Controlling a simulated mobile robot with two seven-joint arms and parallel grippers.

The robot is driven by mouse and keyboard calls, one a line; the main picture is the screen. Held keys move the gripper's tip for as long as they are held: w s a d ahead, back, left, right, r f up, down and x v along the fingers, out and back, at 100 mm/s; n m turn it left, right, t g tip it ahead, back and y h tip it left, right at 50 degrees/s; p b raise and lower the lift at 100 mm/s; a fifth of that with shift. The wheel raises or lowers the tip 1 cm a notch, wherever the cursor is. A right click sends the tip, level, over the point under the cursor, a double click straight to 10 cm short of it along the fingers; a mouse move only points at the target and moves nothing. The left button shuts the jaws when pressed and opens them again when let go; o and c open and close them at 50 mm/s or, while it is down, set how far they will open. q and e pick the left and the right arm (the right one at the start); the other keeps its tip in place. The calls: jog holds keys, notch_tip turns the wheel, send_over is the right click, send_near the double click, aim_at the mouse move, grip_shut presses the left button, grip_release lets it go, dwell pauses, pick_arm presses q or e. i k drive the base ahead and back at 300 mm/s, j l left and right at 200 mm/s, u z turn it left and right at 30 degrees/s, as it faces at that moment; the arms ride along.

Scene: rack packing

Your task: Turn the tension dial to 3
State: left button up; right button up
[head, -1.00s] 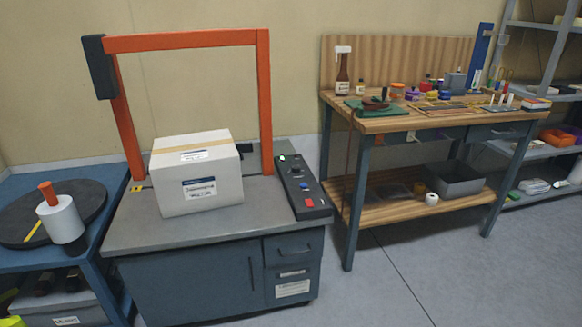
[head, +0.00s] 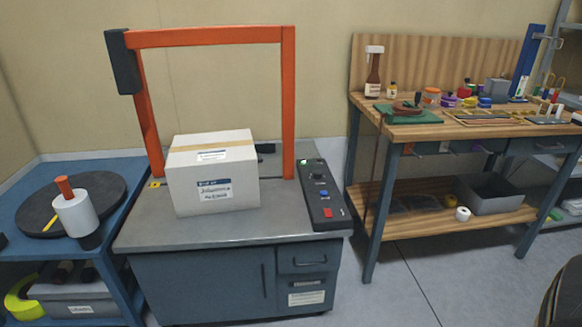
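The strapping machine has an orange arch (head: 288,100) over a grey table top (head: 290,222). Its black control panel (head: 335,222) lies along the right side of the top. The panel carries a small green light, a dark round knob (head: 318,178) that looks like the tension dial, a blue button (head: 323,193) and a red button (head: 328,212). The dial's pointer and numbers are too small to read. A taped white carton (head: 212,180) stands on the top under the arch, left of the panel. Neither of my grippers is in view.
A blue cart (head: 125,205) with a dark disc and a white roll stands at the left. A wooden workbench (head: 440,130) with several jars and tools stands at the right, across a gap of floor. A dark rounded shape cuts into the lower right corner; I cannot tell what it is.

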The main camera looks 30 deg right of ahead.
aim_at(318, 175)
jog(key=l+u, duration=0.45)
jog(key=l, duration=0.45)
jog(key=l+u, duration=0.1)
jog(key=l, duration=0.85)
jog(key=k+l+u, duration=0.15)
jog(key=l, duration=0.75)
jog(key=i, duration=0.05)
